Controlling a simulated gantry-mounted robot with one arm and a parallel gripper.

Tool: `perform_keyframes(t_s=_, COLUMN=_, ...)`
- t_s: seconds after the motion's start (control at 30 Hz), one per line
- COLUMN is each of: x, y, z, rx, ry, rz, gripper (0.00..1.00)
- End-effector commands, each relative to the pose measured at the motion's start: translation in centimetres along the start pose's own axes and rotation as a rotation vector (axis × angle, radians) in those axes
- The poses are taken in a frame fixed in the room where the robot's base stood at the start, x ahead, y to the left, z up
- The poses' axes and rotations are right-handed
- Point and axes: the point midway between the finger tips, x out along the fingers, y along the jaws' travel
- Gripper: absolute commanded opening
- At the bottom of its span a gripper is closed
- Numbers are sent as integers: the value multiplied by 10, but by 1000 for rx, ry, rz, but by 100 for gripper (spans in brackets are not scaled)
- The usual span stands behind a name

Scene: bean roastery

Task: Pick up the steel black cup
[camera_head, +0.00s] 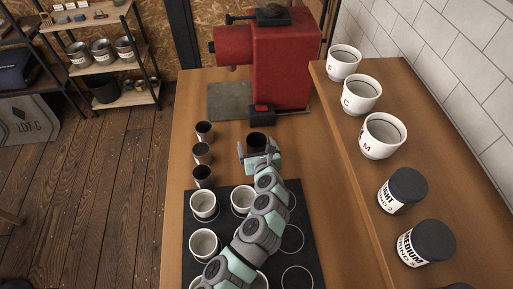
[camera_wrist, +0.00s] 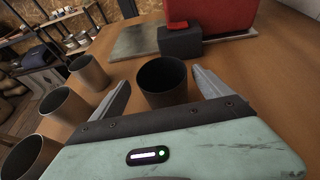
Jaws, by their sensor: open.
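A dark cup (camera_head: 257,140) stands upright on the wooden counter in front of the red machine. In the wrist view this cup (camera_wrist: 163,84) has a black inside and a brownish-grey outer wall. My gripper (camera_head: 258,153) is open, and in the wrist view its two fingers (camera_wrist: 163,92) stand on either side of the cup, with gaps between. Its lower part is hidden by my gripper's body. Three similar dark cups stand in a row to the left, the far one (camera_head: 204,130), the middle one (camera_head: 202,152) and the near one (camera_head: 203,175).
The red machine (camera_head: 281,60) with its dark block (camera_head: 262,116) stands just behind the cup. White cups (camera_head: 204,205) stand on a black mat (camera_head: 312,215) under my arm. A raised wooden shelf (camera_head: 372,175) on the right holds white cups and dark-lidded jars.

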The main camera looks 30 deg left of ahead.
Motion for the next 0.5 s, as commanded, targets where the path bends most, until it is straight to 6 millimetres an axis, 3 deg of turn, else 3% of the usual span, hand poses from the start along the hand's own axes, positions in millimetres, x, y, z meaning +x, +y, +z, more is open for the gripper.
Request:
perform_keyframes(t_s=0.17, x=10, y=-2, z=-1, rx=-5, ry=-1, rz=-2, gripper=89)
perform_keyframes(t_s=0.5, x=49, y=-3, z=-5, rx=-3, ry=1, rz=1, gripper=89)
